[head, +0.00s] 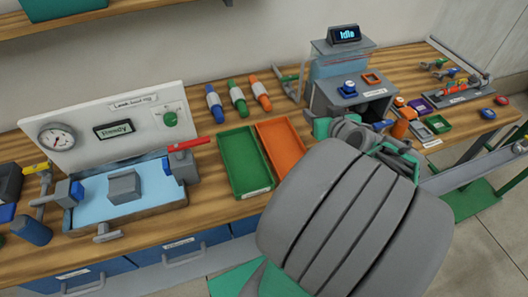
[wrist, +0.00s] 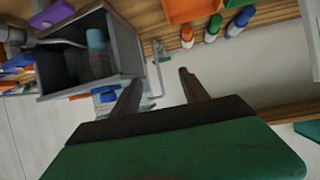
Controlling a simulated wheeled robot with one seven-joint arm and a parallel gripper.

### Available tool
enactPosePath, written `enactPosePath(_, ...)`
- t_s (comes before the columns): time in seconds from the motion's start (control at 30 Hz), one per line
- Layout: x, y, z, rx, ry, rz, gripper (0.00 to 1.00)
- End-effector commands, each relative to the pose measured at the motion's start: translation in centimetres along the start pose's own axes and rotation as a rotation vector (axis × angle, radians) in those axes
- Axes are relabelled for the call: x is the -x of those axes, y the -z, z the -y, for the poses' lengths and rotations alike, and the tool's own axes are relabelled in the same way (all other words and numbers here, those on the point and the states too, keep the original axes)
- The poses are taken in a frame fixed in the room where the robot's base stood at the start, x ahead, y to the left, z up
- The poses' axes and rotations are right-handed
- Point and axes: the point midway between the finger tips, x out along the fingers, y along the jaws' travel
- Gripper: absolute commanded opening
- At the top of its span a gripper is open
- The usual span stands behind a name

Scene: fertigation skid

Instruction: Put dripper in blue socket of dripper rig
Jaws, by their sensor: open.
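The dripper rig is, as far as I can tell, the grey box unit (head: 325,98) under the "Idle" display. On its top are a blue square piece with a round centre (head: 348,89), likely the blue socket, and an orange square socket (head: 372,78). I cannot tell whether a dripper sits in the blue one. No dripper can be named for certain; small round blue (head: 488,113) and red (head: 501,100) pieces lie at the far right. My gripper (wrist: 158,88) is open and seems empty, its two fingers apart.
Green (head: 243,158) and orange (head: 280,148) trays lie left of my arm. Several coloured bottles (head: 238,97) lie behind them. A leak-test station (head: 110,125) reading "Ready" stands at left. Small trays (head: 438,124) and a fitting rack (head: 458,92) are at right.

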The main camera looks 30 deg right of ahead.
Motion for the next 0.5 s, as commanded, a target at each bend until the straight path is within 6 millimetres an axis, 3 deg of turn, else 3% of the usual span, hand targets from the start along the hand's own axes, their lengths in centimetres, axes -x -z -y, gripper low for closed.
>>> enactPosePath(0.03, -0.8, -0.4, 3.9, 0.043, 0.077, 0.080, 0.53)
enactPosePath(0.13, -0.6, -2.4, 10.1, 0.105, 0.177, 0.273, 0.53)
enactPosePath(0.2, 0.5, -3.8, 13.8, 0.146, 0.216, 0.404, 0.53)
enactPosePath(0.33, 4.3, -5.7, 18.9, 0.205, 0.228, 0.609, 0.53)
enactPosePath(0.5, 9.1, -7.0, 21.9, 0.225, 0.190, 0.765, 0.53)
